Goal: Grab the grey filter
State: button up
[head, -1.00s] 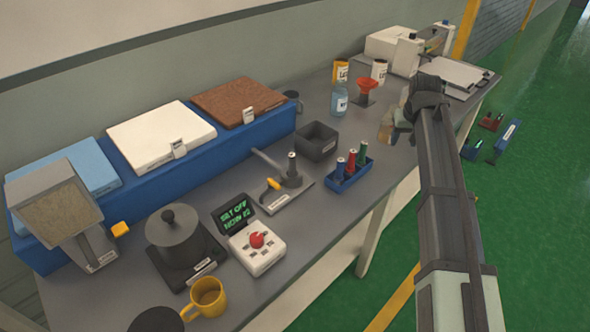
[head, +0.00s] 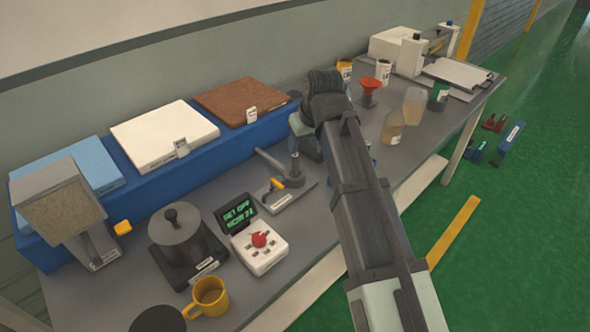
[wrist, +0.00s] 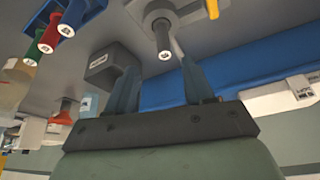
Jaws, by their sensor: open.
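I cannot tell for sure which thing is the grey filter. A grey framed panel with a tan mesh face (head: 62,203) stands tilted at the left end of the bench. A dark grey box (wrist: 106,66) shows in the wrist view behind the left finger; my arm hides it in the head view. My gripper (wrist: 158,66) is open, and I see nothing held between its fingers. In the head view my gripper (head: 303,138) is over the middle of the bench, by the right end of the blue rack, far from the mesh panel.
The blue rack (head: 160,189) carries blue, white and brown slabs. A pot (head: 174,230), a control box (head: 260,250) and a yellow mug (head: 210,296) are front left. Bottles (head: 393,127) stand to the right.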

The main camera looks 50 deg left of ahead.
aim_at(294, 163)
jog(key=shift+s+a+x, duration=0.1)
jog(key=shift+x, duration=2.85)
jog(key=shift+s+a+x, duration=0.1)
jog(key=shift+a+x, duration=0.05)
jog(key=shift+x, duration=2.8)
jog(key=shift+c, duration=0.2)
grip_shut()
